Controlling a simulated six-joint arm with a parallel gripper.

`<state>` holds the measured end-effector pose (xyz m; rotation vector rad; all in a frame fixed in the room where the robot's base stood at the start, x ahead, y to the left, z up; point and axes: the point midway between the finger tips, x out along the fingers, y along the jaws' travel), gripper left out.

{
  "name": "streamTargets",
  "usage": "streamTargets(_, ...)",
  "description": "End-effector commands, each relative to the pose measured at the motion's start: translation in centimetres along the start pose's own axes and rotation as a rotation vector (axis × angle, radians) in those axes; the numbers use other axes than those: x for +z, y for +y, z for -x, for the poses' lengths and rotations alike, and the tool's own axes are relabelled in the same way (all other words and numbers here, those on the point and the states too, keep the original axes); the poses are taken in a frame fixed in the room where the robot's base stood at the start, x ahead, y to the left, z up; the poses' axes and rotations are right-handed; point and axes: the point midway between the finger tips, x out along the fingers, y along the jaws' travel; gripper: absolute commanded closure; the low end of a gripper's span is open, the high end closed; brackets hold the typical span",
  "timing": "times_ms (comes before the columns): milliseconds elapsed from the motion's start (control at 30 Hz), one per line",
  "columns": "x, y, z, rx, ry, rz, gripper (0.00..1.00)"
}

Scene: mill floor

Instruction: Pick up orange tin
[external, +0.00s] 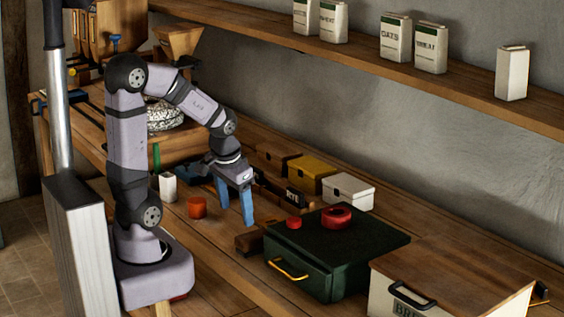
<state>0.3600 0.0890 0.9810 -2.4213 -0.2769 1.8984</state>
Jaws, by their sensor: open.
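The orange tin (197,207) is a small round container standing upright on the wooden bench, in front of my arm's base. My gripper (234,203) points down with its two blue fingers spread apart. It is empty and hangs to the right of the orange tin. The left finger is close to the tin in the picture, but I cannot tell the depth between them. Nothing hides the tin.
A white cup (168,187) stands just left of the tin. A dark green box (330,262) with red round things on top is to the right. Brown, yellow (312,172) and white boxes line the back. A cream bread bin (450,285) is at front right.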

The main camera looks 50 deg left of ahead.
Motion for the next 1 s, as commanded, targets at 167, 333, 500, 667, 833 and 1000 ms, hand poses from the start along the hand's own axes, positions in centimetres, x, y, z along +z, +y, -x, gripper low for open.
streamTargets(167,-5.4,-7.2,-2.3,-0.112,0.181,0.039,0.35)
streamTargets(333,-10.4,-15.4,-4.0,-0.197,0.405,0.027,0.35)
streamTargets(500,-12.7,-21.4,-5.1,-0.201,0.611,-0.021,0.35)
streamTargets(667,-12.1,-24.8,-5.9,-0.125,0.785,-0.071,0.35)
streamTargets(833,-8.9,-26.0,-6.0,0.022,0.948,-0.104,0.35)
streamTargets(1000,-5.1,-25.6,-5.3,0.171,1.065,-0.110,0.35)
